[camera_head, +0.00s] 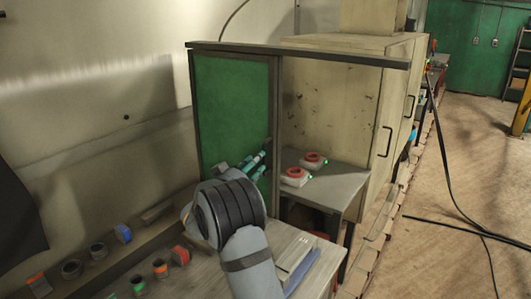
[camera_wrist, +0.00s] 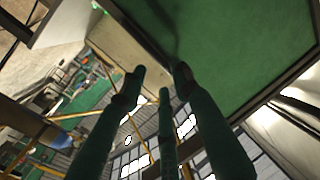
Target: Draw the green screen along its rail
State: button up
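The green screen (camera_head: 230,108) is a panel in a dark frame at the left end of a long dark rail (camera_head: 340,58). The screen's dark right upright (camera_head: 275,125) stands in front of a bench. My gripper (camera_head: 262,157) is low in front of the screen, close to its right upright. In the wrist view the fingers of my gripper (camera_wrist: 162,78) are spread apart with nothing seen between them. The green screen (camera_wrist: 235,45) fills the upper right there, with its dark frame edge near the fingertips. I cannot tell whether they touch it.
A grey bench (camera_head: 335,182) behind the rail holds two pale devices with red rings (camera_head: 295,176). A beige cabinet (camera_head: 335,100) stands behind. Several coloured ring parts (camera_head: 123,233) lie on the left shelf. Cables (camera_head: 450,190) cross the floor at right.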

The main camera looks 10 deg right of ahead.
jog(key=p, duration=0.3)
send_over(265, 172)
jog(key=shift+w, duration=0.2)
jog(key=shift+c, duration=0.9)
grip_shut()
